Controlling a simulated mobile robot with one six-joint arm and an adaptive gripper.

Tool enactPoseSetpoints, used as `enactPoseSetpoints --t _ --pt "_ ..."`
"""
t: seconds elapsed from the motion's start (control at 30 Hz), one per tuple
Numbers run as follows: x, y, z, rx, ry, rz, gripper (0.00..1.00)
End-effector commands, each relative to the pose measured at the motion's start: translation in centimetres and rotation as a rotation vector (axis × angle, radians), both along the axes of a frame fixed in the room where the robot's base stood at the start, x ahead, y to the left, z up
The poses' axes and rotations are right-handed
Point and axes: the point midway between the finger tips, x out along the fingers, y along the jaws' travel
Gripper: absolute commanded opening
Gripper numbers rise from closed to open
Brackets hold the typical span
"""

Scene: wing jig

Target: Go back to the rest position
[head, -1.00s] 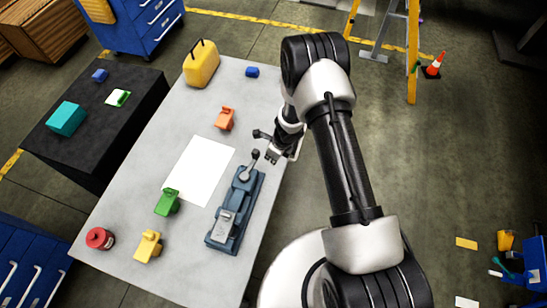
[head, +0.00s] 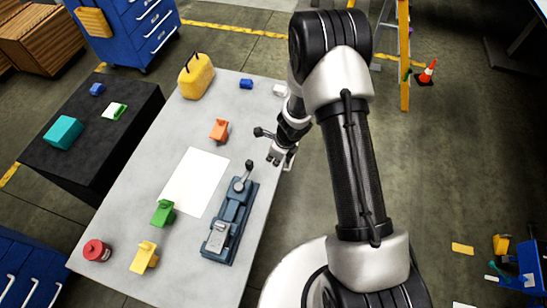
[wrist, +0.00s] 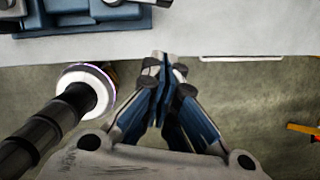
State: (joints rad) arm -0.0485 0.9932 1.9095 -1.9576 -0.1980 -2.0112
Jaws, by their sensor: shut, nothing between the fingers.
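My gripper (head: 277,157) is above the right edge of the grey table (head: 190,265) in the head view, just up and right of the blue-grey clamp jig (head: 231,222). In the wrist view the fingers of my gripper (wrist: 165,62) are together and hold nothing. The jig's lever with a dark knob stands up at its far end, apart from my gripper. Part of the jig (wrist: 80,18) shows at the top left of the wrist view.
On the table are a yellow case (head: 196,77), a blue block (head: 246,84), an orange part (head: 219,129), a white sheet (head: 195,182), a green part (head: 163,213), a yellow part (head: 144,257) and a red can (head: 96,250). A ladder (head: 404,60) and a cone (head: 427,71) stand beyond my arm.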

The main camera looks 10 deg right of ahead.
Motion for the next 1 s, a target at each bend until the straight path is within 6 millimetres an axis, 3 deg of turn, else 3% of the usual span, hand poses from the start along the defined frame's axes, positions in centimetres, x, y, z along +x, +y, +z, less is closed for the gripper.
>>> enactPoseSetpoints --t 0.3,0.47,0.6,0.73,0.87,1.0 --pt "0.2 -0.1 0.1 -0.001 -0.004 -0.010 0.00" --pt "2.9 -1.3 2.7 -0.002 -0.073 -0.227 0.00" --pt "6.1 -4.4 8.4 0.041 -0.194 -0.674 0.00" --pt "6.5 -7.9 14.0 0.141 -0.293 -1.148 0.00" --pt "4.2 -11.1 18.7 0.293 -0.358 -1.613 0.00" --pt "-0.6 -13.5 21.9 0.504 -0.371 -2.098 0.00"
